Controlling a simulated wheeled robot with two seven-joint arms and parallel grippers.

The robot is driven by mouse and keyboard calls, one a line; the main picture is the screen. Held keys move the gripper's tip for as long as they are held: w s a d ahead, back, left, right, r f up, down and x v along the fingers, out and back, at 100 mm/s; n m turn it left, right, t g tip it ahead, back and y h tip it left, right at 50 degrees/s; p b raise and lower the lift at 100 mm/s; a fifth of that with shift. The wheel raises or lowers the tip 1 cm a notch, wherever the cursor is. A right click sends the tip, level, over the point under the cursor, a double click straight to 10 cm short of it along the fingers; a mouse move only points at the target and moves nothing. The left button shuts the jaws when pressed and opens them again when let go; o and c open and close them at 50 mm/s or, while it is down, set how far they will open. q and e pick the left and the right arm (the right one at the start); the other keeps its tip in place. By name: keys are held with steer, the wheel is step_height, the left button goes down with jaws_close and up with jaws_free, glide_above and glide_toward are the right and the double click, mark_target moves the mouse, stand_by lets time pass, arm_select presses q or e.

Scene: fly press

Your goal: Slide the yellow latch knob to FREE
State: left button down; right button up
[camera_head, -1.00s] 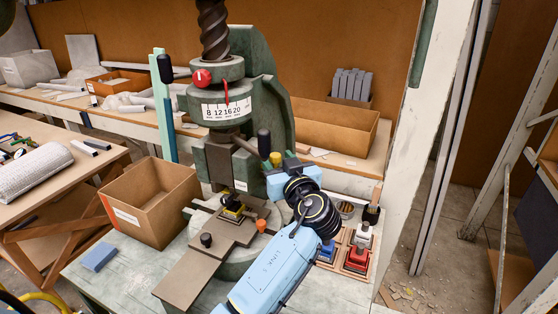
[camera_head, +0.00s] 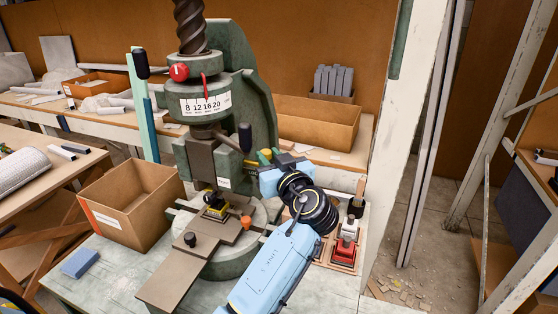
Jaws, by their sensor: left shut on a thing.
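The yellow latch knob (camera_head: 264,157) shows as a small yellow patch on the right side of the green fly press (camera_head: 262,105), just right of a black-knobbed lever (camera_head: 245,137). My left gripper (camera_head: 267,161) is at the knob and shut on it. The blue gripper body and wrist hide much of the knob and its latch. No FREE marking is readable. My right gripper is not in view.
A yellow and black piece (camera_head: 216,206) sits under the press ram. An orange knob (camera_head: 246,222) and a black knob (camera_head: 190,239) stand near it. A cardboard box (camera_head: 132,207) is left of the press. Red-based pieces (camera_head: 344,250) stand in a tray at right.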

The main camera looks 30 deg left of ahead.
arm_select(q)
steer(key=shift+d, duration=0.1)
steer(key=c, duration=1.2)
jaws_free()
steer(key=shift+d, duration=0.2)
steer(key=shift+o, duration=0.2)
steer(key=shift+a, duration=0.1)
steer(key=b+v, duration=0.2)
steer(key=v, duration=1.1)
steer(key=shift+s, duration=0.15)
